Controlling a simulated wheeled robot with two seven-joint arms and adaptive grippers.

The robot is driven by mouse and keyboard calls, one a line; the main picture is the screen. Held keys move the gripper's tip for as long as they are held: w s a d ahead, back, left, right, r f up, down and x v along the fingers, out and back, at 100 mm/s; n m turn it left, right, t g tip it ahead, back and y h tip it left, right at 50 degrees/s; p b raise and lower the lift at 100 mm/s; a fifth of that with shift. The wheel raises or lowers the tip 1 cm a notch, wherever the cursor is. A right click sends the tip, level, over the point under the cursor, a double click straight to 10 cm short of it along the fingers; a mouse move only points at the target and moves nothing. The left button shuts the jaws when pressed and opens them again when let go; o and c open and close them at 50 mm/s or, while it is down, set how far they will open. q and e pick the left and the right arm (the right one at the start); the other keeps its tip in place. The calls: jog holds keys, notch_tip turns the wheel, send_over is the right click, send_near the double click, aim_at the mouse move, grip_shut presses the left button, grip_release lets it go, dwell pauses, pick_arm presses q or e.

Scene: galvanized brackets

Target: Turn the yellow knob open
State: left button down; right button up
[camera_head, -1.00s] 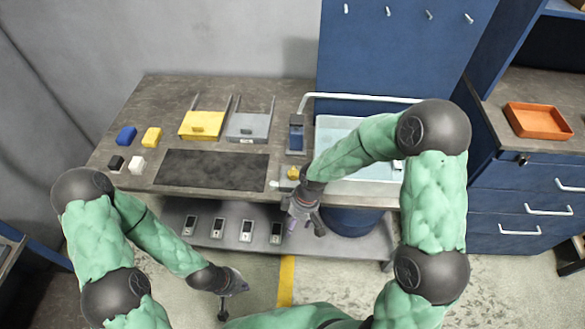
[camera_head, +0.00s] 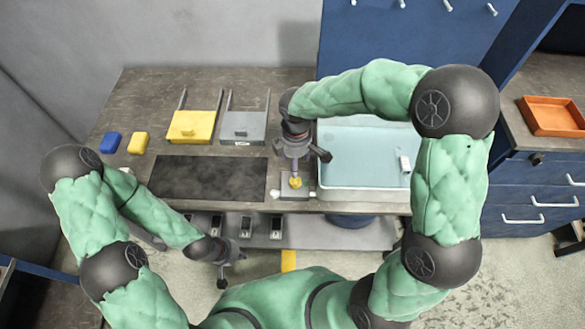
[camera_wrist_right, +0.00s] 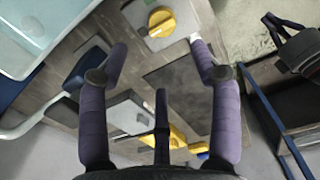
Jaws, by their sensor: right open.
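The yellow knob (camera_head: 296,183) sits on a small light plate (camera_head: 290,194) at the front edge of the workbench, just left of the basin. The right wrist view also shows the knob (camera_wrist_right: 161,20) on its plate, at the top centre. My right gripper (camera_head: 299,165) points down just above the knob, partly covering its far side.
A basin (camera_head: 330,187) with pale blue inside lies right of the knob. A dark mat (camera_head: 208,178) lies to the left, with yellow (camera_head: 193,126) and grey (camera_head: 243,126) trays behind it. Blue (camera_head: 111,142) and yellow (camera_head: 138,143) blocks stand farther left.

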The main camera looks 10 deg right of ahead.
aim_at(295, 181)
jog(key=f, duration=0.3)
jog(key=f+b, duration=0.1)
jog(key=f, duration=0.3)
jog(key=f+b, duration=0.1)
jog(key=f, duration=0.2)
jog(key=shift+s+f, duration=0.2)
jog(key=shift+s, duration=0.05)
jog(key=c, duration=1.2)
